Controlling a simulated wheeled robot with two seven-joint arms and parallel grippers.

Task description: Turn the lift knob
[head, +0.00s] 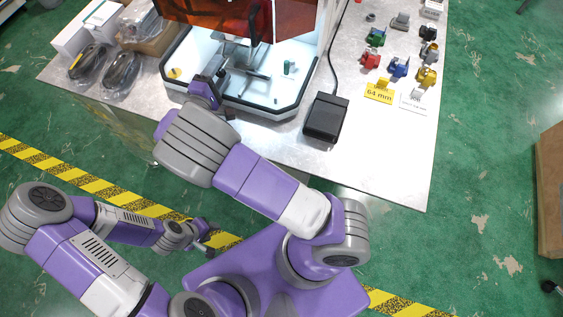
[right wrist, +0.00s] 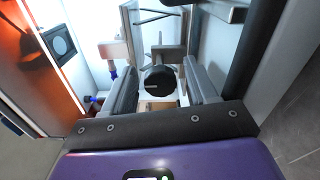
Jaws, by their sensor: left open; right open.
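The lift knob (right wrist: 159,82) looks like a round black disc with a small light mark. In the right wrist view it shows between the two grey fingers of my right gripper (right wrist: 160,76), which are apart, with a gap on each side. In the head view my right gripper (head: 221,76) reaches into the front of the white machine (head: 240,108), and I cannot make out the knob there. My left gripper (head: 207,239) is open and empty, low over the floor in front of the bench.
The metal bench (head: 390,160) also holds a black box (head: 325,117) with a cable, several coloured clamp-like parts (head: 398,67) and bagged black items (head: 121,71). An orange raised cover (head: 222,14) stands above the machine's opening. Bare bench lies at the front right.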

